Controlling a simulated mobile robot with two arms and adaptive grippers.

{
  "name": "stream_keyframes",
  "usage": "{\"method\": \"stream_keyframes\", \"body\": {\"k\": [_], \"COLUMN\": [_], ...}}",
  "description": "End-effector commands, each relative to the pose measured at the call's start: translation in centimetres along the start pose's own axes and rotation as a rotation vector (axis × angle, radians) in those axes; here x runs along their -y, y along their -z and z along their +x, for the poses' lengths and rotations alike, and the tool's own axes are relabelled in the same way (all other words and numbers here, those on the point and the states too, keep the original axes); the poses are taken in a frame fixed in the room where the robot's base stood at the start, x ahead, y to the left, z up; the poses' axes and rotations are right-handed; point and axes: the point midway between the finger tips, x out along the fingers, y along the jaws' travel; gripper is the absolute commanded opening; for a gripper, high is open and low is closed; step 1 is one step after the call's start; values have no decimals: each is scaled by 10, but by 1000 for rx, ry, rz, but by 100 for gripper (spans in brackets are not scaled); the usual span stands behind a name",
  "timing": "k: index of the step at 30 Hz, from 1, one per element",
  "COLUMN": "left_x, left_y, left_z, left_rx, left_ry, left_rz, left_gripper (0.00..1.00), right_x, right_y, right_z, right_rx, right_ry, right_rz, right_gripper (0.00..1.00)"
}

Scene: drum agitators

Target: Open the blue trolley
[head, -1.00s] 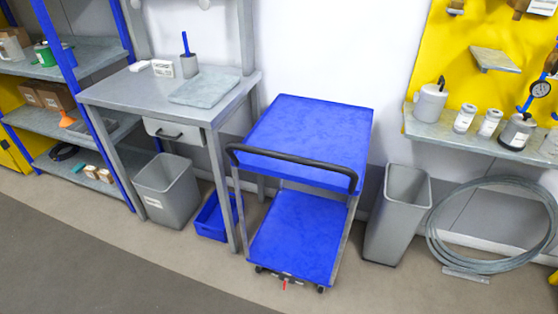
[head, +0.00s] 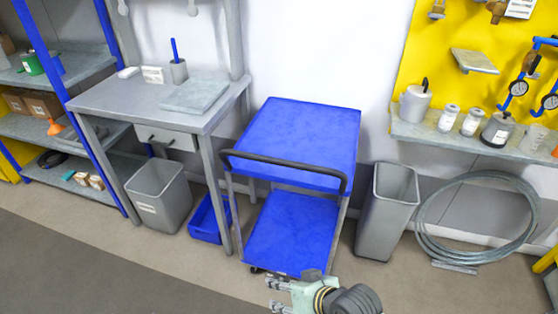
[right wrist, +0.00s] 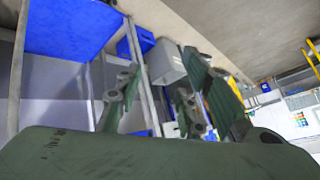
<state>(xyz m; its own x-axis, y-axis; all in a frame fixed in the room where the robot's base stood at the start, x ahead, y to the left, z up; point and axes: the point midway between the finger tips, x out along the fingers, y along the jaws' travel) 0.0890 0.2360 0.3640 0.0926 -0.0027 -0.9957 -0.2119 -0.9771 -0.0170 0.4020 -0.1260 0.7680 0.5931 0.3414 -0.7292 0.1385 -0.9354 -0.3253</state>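The blue trolley (head: 303,132) stands against the wall in the middle of the head view. It has a blue top, a blue lower shelf (head: 290,232), grey posts and a black push handle (head: 285,168) along its near side. My right gripper (head: 275,294) is at the bottom of the head view, in front of the trolley's lower near edge, and hides part of that edge and its casters. In the right wrist view the gripper (right wrist: 160,80) has its fingers spread apart with nothing between them, and a blue trolley shelf (right wrist: 75,28) shows at upper left. My left gripper is not in view.
A grey bin (head: 386,215) stands close to the trolley's right. A grey workbench (head: 130,98), another grey bin (head: 160,197) and a blue crate (head: 205,220) are on its left. A coiled hose (head: 425,225) leans at the right wall. Floor in front is clear.

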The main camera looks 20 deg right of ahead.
Motion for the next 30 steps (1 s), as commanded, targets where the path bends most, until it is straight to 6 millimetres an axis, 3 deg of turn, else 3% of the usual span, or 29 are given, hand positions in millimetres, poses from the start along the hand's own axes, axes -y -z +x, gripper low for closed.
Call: {"method": "stream_keyframes", "body": {"k": [6,10,15,18,24,30], "left_x": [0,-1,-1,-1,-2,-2], "left_y": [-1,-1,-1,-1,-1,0], "left_z": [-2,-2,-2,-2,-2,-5], "left_rx": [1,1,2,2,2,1], "left_ry": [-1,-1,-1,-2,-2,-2], "left_rz": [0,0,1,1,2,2], "left_gripper": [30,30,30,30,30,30], "right_x": [34,36,0,-29,-63,-63], "right_y": [77,132,207,238,266,286], "right_z": [11,14,6,-2,-14,-4], "right_rx": [-223,-374,-597,-707,-827,-838], "right_ry": [218,359,518,572,622,628], "right_rz": [200,391,693,827,957,967], "right_gripper": [36,36,36,36,36,36]}}
